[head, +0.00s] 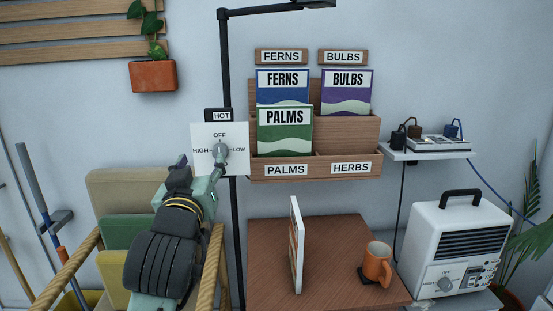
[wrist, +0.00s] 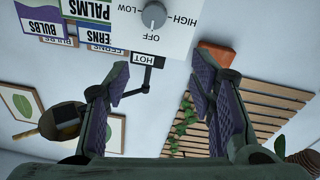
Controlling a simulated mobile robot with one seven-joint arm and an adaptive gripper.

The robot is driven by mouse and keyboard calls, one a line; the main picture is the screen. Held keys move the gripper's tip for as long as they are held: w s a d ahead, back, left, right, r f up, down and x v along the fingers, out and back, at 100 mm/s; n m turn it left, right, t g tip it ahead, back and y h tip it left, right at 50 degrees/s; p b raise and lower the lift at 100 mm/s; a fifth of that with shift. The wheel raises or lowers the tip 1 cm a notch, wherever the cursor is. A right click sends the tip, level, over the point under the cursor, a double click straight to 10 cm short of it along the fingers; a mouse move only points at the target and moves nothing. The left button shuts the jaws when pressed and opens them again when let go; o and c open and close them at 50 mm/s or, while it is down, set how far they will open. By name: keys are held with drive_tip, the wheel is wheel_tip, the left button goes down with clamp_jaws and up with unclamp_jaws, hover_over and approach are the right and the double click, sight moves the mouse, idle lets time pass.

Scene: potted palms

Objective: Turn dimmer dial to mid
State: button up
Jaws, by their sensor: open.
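The dimmer dial (head: 220,151) is a grey round knob on a white plate (head: 236,135) marked OFF at top, HIGH at left and LOW at right. A HOT label (head: 221,115) sits above it. In the wrist view, upside down, the dial (wrist: 154,15) shows at the top, and its pale mark seems to face OFF. My gripper (head: 201,172) is just in front of the plate's lower part and partly covers it in the head view. In the wrist view my gripper (wrist: 162,82) has its fingers wide apart with nothing between them. Contact with the dial cannot be told.
A dark lamp pole (head: 227,75) runs behind the plate. A wooden seed-packet rack (head: 345,127) hangs close at its right. A table (head: 265,270) below holds an upright packet and an orange mug (head: 377,264). A white heater (head: 460,235) with its own dial stands at right.

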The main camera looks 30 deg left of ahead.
drive_tip(key=w+a+f+p, duration=0.2)
drive_tip(key=w+a, duration=0.2)
drive_tip(key=w, duration=0.6)
drive_tip(key=shift+w+g+h, duration=0.25)
drive_tip(key=shift+g+h, duration=0.15)
drive_tip(key=shift+a+f, duration=0.1)
drive_tip(key=shift+c, duration=0.5)
drive_tip(key=c, duration=1.1)
